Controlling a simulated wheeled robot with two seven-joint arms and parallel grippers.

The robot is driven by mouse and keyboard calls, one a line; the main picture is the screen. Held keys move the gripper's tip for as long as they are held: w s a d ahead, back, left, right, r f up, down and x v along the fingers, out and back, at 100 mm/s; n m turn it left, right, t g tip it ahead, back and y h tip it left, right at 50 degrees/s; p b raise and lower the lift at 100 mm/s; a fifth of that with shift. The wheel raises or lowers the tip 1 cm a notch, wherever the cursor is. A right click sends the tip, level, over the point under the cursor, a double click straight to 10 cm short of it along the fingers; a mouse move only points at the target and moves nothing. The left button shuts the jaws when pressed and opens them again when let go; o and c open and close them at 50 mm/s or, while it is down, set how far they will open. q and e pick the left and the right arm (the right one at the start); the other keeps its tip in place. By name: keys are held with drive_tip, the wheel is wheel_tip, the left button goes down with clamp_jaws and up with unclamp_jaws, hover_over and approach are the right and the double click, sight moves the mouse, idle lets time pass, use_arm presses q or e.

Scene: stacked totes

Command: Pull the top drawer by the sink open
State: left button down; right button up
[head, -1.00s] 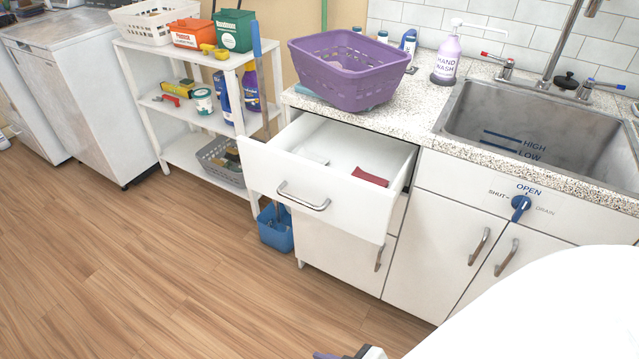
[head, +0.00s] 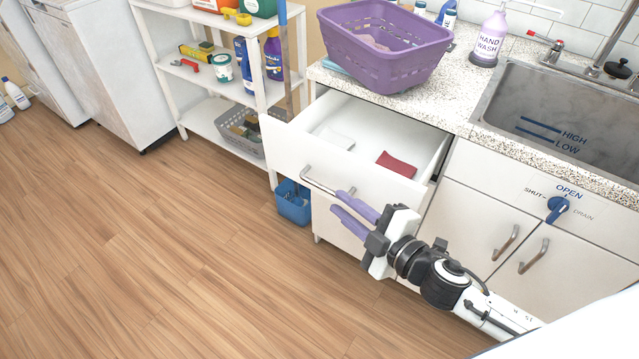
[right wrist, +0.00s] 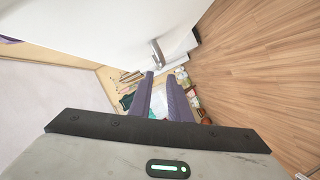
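The top drawer (head: 285,150) left of the sink is white and stands well open, its inside showing. It holds a red folded item (head: 397,164) and a pale item (head: 338,139). Its metal bar handle (head: 318,184) is on the front. My right gripper (head: 336,200) has purple fingers spread apart, with the fingertips close to the handle's right end; I cannot tell whether they touch it. In the right wrist view the two fingers (right wrist: 158,78) also stand apart with nothing visible held, and the handle (right wrist: 157,50) shows just beyond them. My left gripper is not in view.
A purple basket (head: 385,62) stands on the speckled counter (head: 452,100) above the drawer, with the sink (head: 560,105) to the right. A white shelf rack (head: 210,117) stands to the left. A blue bin (head: 293,203) is on the floor beneath the drawer. The wooden floor in front is clear.

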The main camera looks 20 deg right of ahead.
sight(322, 189)
drive_tip(key=x, duration=0.9)
drive_tip(key=shift+w, duration=0.1)
clamp_jaws()
